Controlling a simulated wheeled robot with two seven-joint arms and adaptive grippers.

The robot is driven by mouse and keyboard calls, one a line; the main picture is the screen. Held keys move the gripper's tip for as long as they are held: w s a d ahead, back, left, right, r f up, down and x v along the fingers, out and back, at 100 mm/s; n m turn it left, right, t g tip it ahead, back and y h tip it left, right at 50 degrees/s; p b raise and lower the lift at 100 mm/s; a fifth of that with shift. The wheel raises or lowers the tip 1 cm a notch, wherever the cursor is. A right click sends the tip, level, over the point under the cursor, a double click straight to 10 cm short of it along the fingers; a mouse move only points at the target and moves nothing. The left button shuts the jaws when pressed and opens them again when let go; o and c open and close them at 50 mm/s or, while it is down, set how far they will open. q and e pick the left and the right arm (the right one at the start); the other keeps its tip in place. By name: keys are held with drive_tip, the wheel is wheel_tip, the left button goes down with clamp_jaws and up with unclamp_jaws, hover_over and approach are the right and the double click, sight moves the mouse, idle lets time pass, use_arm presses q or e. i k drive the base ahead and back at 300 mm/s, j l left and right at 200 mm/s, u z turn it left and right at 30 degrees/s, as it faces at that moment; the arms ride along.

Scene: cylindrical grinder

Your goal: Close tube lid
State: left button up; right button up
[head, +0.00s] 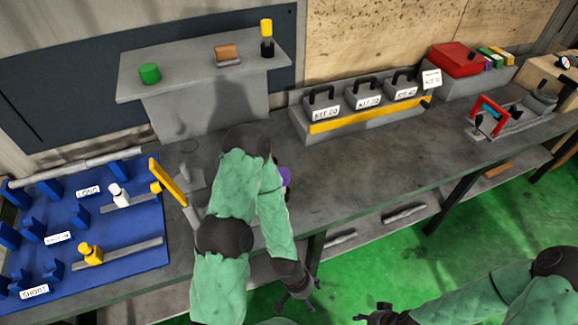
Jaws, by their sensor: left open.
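A yellow bar-like flap (168,183) stands tilted at the right edge of the blue board, beside a grey part (191,180) on the bench. It may be the tube lid, raised, but I cannot tell for sure; the tube itself is not clearly visible. My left arm covers the bench just right of it. My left gripper (298,292) hangs open and empty in front of the bench edge, well right of and below the flap. My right gripper (376,313) is at the bottom edge, partly cut off, away from the bench.
The blue board (125,258) holds blue brackets, rods and yellow and white fittings. A purple item (285,177) is partly hidden behind my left arm. Kit boxes (363,97) stand at the back. A raised grey shelf (185,73) holds small items.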

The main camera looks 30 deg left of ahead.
sight(165, 182)
drive_tip(key=k+j+u, duration=0.15)
drive_tip(key=j, duration=0.2)
drive_tip(key=k+j+u, duration=0.1)
drive_tip(key=k+j, duration=0.15)
drive_tip(key=k+j+u, duration=0.15)
drive_tip(key=j, duration=0.35)
drive_tip(key=k+j+u, duration=0.1)
drive_tip(key=j, duration=0.3)
drive_tip(key=k+j+u, duration=0.15)
drive_tip(key=j, duration=0.25)
drive_tip(key=k+l+z, duration=0.15)
drive_tip(key=i+l, duration=0.1)
drive_tip(key=i, duration=0.2)
